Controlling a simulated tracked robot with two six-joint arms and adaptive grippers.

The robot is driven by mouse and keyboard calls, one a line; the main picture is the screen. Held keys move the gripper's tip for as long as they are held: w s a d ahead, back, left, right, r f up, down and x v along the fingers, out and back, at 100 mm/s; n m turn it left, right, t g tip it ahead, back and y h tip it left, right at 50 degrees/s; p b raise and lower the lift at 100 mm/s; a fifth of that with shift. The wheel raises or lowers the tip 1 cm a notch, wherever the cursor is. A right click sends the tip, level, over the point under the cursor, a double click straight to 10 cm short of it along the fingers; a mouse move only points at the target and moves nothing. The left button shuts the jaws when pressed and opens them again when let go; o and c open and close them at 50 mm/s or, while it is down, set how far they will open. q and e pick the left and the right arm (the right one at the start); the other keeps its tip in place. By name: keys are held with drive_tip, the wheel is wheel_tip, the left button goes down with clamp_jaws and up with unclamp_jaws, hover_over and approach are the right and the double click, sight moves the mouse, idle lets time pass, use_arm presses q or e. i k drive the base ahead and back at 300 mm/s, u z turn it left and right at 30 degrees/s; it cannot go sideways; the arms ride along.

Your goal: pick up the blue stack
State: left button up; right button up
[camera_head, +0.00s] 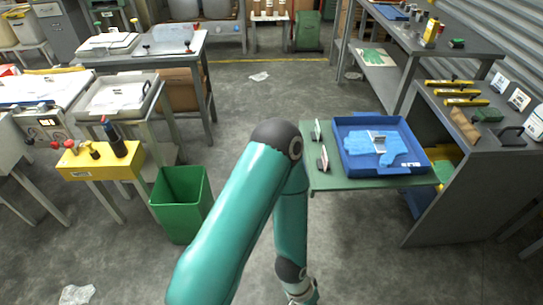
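A light-blue flat pile (365,158), which looks like the blue stack, lies in a blue tray (413,168). A small pale grey piece (377,136) sits on the pile. The tray rests on a green shelf (340,183) right of centre. My teal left arm rises from the bottom left, bends at an elbow left of the shelf and drops to a wrist at the bottom edge. My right arm and gripper do not show.
Two small upright holders stand on the shelf left of the tray. A grey workbench (440,220) with yellow tools is at right. A green bin (180,205) and a yellow block with knobs (95,163) are at left. The floor behind the arm is mostly clear.

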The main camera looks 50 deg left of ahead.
sight(389, 145)
drive_tip(key=z, duration=1.05)
drive_tip(key=i, duration=0.1)
drive_tip(key=u, duration=2.4)
drive_tip(key=i, duration=0.6)
drive_tip(key=z, duration=0.35)
drive_tip(key=k, duration=0.85)
drive_tip(key=u, duration=0.25)
drive_tip(key=i, duration=0.85)
drive_tip(key=z, duration=0.1)
